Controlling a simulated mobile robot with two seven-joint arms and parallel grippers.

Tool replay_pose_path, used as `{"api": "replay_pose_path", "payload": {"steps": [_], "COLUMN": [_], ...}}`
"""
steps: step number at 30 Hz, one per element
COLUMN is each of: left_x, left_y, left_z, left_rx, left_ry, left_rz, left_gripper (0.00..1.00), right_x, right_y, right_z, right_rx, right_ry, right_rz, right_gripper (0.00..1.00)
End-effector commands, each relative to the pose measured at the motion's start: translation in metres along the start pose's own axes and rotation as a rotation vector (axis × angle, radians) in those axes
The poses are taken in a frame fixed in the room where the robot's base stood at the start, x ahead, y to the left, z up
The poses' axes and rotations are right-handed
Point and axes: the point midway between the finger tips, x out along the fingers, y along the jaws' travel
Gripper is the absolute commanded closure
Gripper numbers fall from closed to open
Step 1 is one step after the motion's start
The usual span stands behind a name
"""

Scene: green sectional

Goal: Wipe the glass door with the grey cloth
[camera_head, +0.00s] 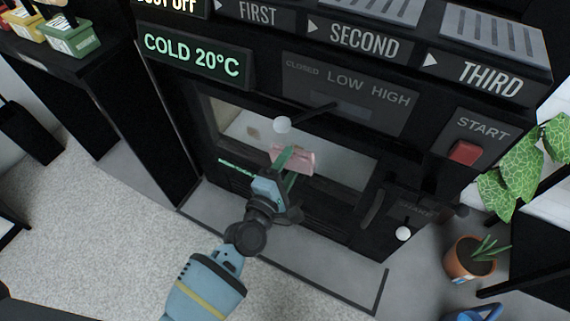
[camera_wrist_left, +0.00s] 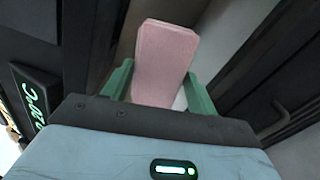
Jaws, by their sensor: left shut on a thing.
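My left gripper (camera_head: 285,168) reaches up from the bottom of the head view to the machine's glass door (camera_head: 240,126). Its green fingers are shut on a pink, block-like cloth (camera_head: 302,161). In the left wrist view the pink cloth (camera_wrist_left: 165,55) stands out between the two green fingers. It looks pink, not grey. It is in front of the pane; I cannot tell whether it touches the glass. The arm and gripper hide part of the door's lower edge. My right gripper is not in view.
The black machine has a lever with a white ball (camera_head: 283,125), a red start button (camera_head: 464,152) and a second white knob (camera_head: 403,233). A potted plant (camera_head: 470,258) stands on the right. Colored containers (camera_head: 70,38) sit at top left. Pale carpet lies open at lower left.

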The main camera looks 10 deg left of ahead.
Motion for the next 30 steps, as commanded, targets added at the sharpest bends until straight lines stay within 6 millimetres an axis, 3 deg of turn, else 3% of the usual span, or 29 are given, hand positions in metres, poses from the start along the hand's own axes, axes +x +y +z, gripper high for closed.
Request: {"api": "replay_pose_path", "payload": {"steps": [13,23,30], "left_x": [0.003,0.001,0.001], "left_y": [-0.006,-0.006,-0.003], "left_z": [0.030,0.030,0.018], "left_rx": [-0.001,-0.001,0.002], "left_ry": [-0.001,-0.002,-0.001], "left_rz": [0.001,0.001,0.002], "left_gripper": [0.60,0.60,0.60], "right_x": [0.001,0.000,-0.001], "right_y": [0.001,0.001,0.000], "right_z": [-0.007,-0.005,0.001], "right_rx": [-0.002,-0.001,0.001], "right_ry": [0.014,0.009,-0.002], "right_rz": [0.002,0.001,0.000], "right_gripper": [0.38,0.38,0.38]}}
